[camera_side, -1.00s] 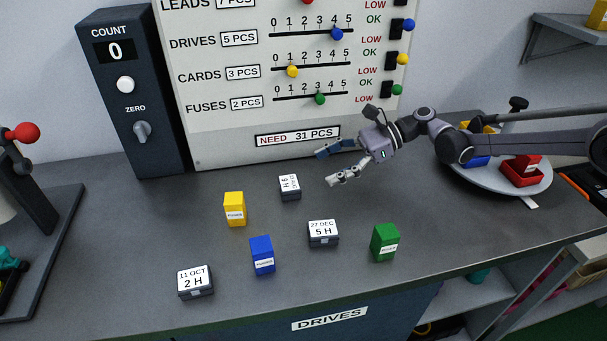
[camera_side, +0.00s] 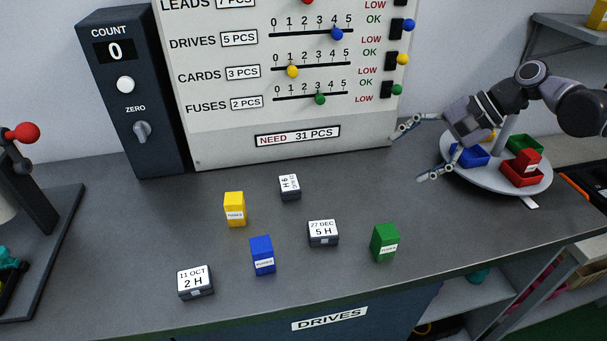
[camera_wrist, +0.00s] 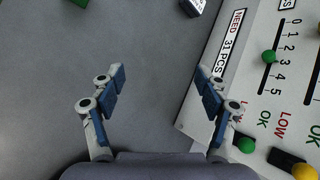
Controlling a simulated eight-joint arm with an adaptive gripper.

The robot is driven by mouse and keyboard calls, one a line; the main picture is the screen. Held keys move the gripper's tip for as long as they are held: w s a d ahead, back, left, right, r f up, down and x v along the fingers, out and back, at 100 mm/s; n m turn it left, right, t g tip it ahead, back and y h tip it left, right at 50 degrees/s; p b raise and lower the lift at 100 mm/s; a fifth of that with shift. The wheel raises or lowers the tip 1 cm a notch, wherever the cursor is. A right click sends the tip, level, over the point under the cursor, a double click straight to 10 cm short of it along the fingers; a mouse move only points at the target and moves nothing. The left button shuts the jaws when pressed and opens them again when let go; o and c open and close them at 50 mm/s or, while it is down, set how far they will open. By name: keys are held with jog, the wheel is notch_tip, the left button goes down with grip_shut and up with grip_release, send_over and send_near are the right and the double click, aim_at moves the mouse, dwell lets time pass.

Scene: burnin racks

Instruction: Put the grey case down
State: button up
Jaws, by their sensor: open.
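Three grey cases with white labels rest on the dark bench in the side view. One case (camera_side: 290,187), its label turned sideways, is nearest the board. One marked 27 DEC 5 H (camera_side: 323,233) is near the middle. One marked 11 OCT 2 H (camera_side: 195,282) is at the front left. My gripper (camera_side: 415,152) is open and empty, to the right of the cases, in front of the board's lower right corner. In the wrist view its fingers (camera_wrist: 158,85) are spread with bare bench between them. A case (camera_wrist: 193,6) shows partly at that view's top edge.
Yellow (camera_side: 235,209), blue (camera_side: 262,255) and green (camera_side: 385,242) blocks stand among the cases. A round tray (camera_side: 500,187) with coloured bins is at the right. The board (camera_side: 230,145) and count box (camera_side: 130,100) stand behind.

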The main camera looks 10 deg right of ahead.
jog(key=s+d+f+n+t+h, duration=0.1)
jog(key=s+d+f+n+h, duration=0.1)
jog(key=s+d+n, duration=0.3)
jog(key=s+d+f+n+t+h, duration=0.1)
jog(key=s+d+n+h, duration=0.4)
jog(key=s+d, duration=0.6)
jog(key=shift+s+f+n+t+h, duration=0.45)
jog(key=shift+s+t, duration=0.35)
jog(key=shift+s, duration=0.4)
jog(key=shift+r, duration=0.1)
jog(key=shift+c, duration=0.8)
jog(key=shift+a, duration=0.1)
